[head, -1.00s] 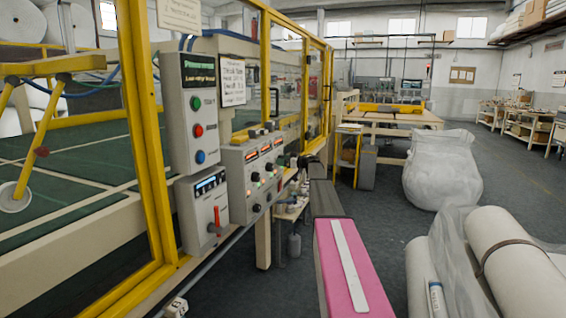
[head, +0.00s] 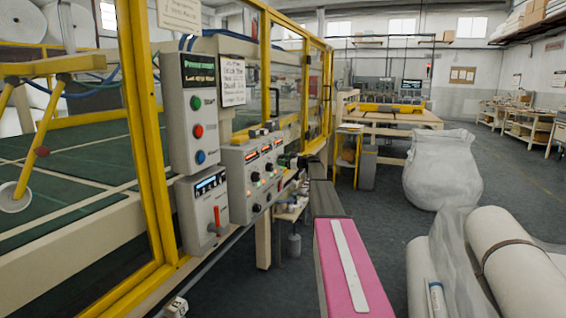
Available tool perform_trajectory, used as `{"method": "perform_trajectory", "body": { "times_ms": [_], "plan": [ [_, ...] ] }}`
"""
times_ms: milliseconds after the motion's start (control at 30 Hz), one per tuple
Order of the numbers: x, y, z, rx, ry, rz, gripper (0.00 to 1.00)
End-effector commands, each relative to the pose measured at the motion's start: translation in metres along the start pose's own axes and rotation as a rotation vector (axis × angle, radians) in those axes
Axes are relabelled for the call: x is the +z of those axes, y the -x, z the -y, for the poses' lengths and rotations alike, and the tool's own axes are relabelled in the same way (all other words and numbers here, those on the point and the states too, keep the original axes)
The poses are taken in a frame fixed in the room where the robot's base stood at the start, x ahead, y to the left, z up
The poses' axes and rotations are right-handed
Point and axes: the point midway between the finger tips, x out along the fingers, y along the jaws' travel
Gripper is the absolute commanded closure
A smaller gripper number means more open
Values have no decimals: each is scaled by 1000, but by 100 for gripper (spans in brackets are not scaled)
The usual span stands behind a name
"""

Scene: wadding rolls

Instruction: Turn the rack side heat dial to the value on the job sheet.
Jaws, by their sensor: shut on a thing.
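The grey control panel (head: 252,170) is on the left, below the yellow frame, with small red displays, lit buttons and several dark dials. My gripper (head: 283,160) is at the panel's right end, small and far off in the head view. It is shut on a dial there, and its fingers and wrist hide that dial, its pointer and its scale. The job sheet (head: 232,80) is a white page with handwritten lines, hung above the panel. Its writing is too small to read surely.
A grey box with green, red and blue buttons (head: 200,130) stands left of the panel. Below it is a box with a red-handled lever (head: 216,222). The aisle floor between is clear.

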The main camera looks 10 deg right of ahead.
Motion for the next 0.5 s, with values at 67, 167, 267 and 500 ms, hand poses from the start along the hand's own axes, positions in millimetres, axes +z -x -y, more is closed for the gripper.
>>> {"method": "perform_trajectory", "body": {
  "times_ms": [67, 167, 267, 500],
  "plan": [
    [0, 0, 0, -1, 60, 0, 74],
    [0, 0, 0, -1, 133, 0, 74],
    [0, 0, 0, -1, 199, 0, 74],
    [0, 0, 0, -1, 317, 0, 74]
  ]
}}
